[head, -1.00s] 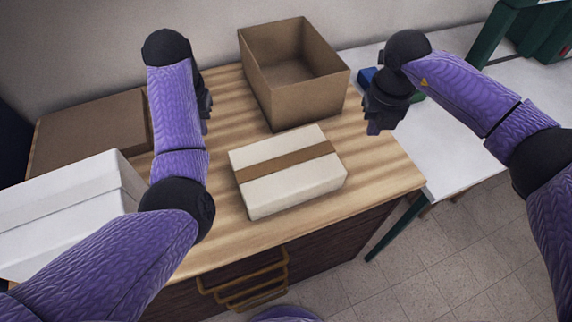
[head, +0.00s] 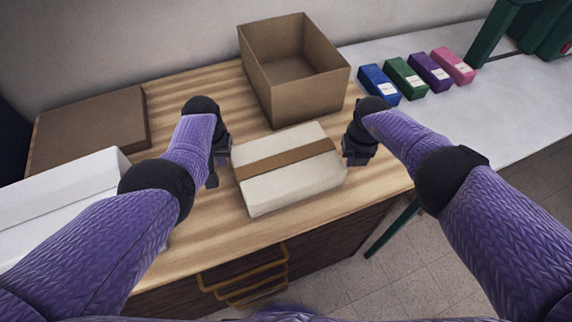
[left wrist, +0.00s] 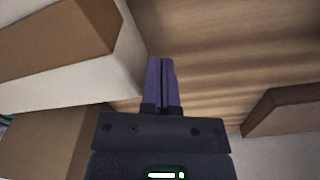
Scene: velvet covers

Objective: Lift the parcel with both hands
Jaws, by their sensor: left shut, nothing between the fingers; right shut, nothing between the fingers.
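The parcel (head: 262,190) is a cream box with a brown band across its top, lying flat on the wooden worktop. It also shows in the left wrist view (left wrist: 75,82), at the upper left. My left gripper (head: 214,178) is low at the parcel's left side. Its shut, empty fingers show in the left wrist view (left wrist: 162,82), close beside the parcel's wall; I cannot tell if they touch. My right gripper (head: 352,160) is at the parcel's right end, shut and empty; its fingertips are hard to make out, and contact is unclear.
An open, empty cardboard box (head: 312,98) stands just behind the parcel. A flat brown box (head: 90,130) and a white box (head: 65,205) are on the left. Several small coloured boxes (head: 405,78) lie on the white table (head: 450,120) at right. Bare worktop (head: 205,235) shows in front.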

